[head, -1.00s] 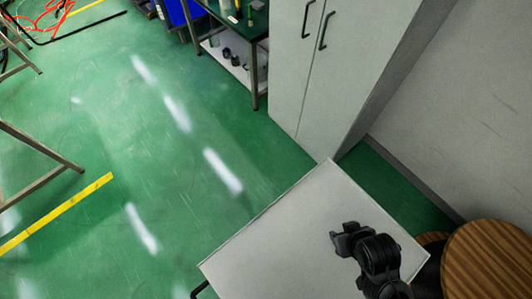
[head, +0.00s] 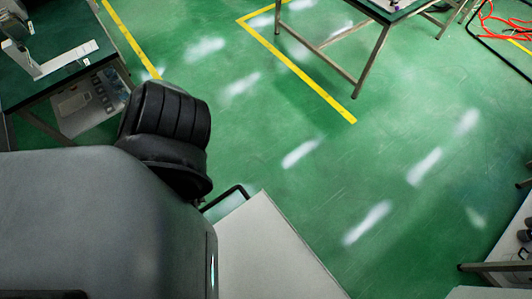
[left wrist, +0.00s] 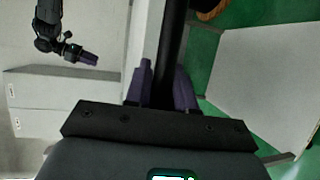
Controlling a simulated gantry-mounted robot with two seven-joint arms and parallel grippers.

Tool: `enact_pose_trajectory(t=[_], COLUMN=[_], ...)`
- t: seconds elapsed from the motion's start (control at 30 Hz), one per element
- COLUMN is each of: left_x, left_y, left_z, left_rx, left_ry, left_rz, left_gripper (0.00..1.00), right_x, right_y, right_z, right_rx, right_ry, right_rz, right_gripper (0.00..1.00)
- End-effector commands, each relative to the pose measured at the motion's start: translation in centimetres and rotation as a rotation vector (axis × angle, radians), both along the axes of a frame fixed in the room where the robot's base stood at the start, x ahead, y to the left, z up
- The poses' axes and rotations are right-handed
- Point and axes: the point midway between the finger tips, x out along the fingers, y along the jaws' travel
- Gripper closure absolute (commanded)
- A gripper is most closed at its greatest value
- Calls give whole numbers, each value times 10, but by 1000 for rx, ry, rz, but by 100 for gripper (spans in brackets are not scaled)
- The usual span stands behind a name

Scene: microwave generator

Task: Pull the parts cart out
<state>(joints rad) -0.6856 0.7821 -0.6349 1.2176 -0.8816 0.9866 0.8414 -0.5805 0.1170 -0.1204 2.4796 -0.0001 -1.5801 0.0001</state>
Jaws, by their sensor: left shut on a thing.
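The parts cart (head: 270,255) shows its flat white top at the bottom of the head view, with a black bar handle (head: 225,200) at its far corner. My left arm hides much of the cart, and my left gripper is hidden in the head view. In the left wrist view my left gripper (left wrist: 164,75) has its purple fingers on either side of the black handle bar (left wrist: 175,35) and is shut on it. My right gripper (left wrist: 82,54) shows at the upper left of the left wrist view, clear of the handle; its jaw opening is unclear.
Green floor (head: 330,200) is open beyond the cart. A table (head: 350,50) stands at the back and a dark-green bench (head: 60,85) at the left. A shelf unit (head: 510,240) stands at the right edge. A pale panel (left wrist: 265,75) fills the left wrist view's right side.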

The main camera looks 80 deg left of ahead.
Motion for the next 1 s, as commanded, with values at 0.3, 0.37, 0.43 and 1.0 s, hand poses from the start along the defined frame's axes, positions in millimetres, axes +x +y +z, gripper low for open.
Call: enact_pose_trajectory(t=[0.3,0.37,0.43,1.0], left_x=[0,0,0,-11], left_y=[0,0,0,62], left_z=[0,0,0,8], left_rx=[1,1,1,5], left_ry=[1,1,1,2], left_rz=[0,0,0,-2], left_gripper=[56,56,56,56], right_x=[0,0,0,0], right_y=[-2,-2,-2,0], right_z=[0,0,0,-14], right_rx=[-8,-8,-8,0], right_ry=[0,0,0,0], right_rz=[5,5,5,0], right_gripper=[57,57,57,57])
